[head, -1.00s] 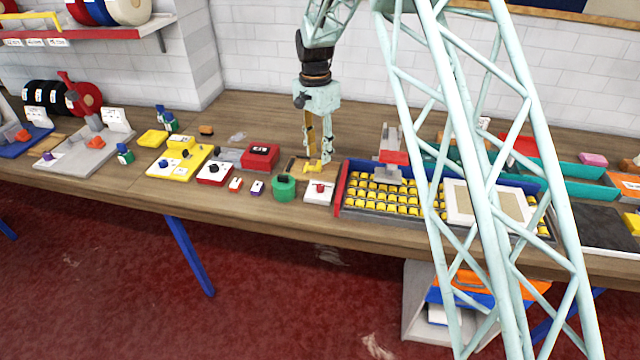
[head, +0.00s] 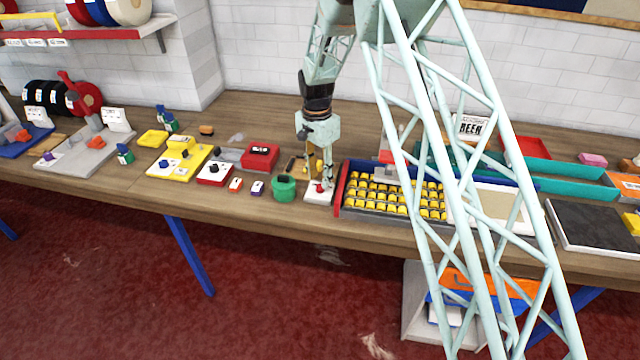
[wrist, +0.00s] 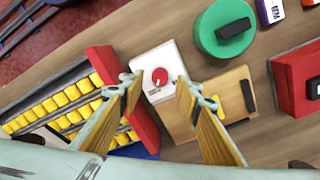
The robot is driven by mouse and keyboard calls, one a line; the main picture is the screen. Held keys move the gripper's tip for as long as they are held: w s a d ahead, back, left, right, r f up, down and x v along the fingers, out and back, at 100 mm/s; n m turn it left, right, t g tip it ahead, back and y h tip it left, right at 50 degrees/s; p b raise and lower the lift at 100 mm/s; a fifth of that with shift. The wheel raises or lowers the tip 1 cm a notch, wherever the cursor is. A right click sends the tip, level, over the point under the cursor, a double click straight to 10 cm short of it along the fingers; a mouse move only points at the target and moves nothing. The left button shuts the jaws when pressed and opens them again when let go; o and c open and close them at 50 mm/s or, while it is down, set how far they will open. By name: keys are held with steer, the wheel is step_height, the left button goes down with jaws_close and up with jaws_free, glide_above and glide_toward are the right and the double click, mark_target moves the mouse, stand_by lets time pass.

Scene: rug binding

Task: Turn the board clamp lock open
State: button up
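A white box with a round red knob (head: 320,187) sits on the table beside the left end of the tray of yellow blocks. It looks like the board clamp lock, but its small label is unreadable. In the wrist view the red knob (wrist: 159,76) bears a pale mark and lies ahead between my fingertips. My gripper (wrist: 157,88) is open, with one yellow-padded finger on each side and nothing between them. In the head view my gripper (head: 318,172) points down over the white box and partly hides it. Contact with the knob cannot be told.
A tray of yellow blocks (head: 344,188) with a red end wall stands close on the right. Red box (head: 260,156) stands further left.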

mark_target(320, 186)
steer(key=shift+f, duration=1.75)
steer(key=c, duration=0.9)
steer(key=shift+o, duration=0.2)
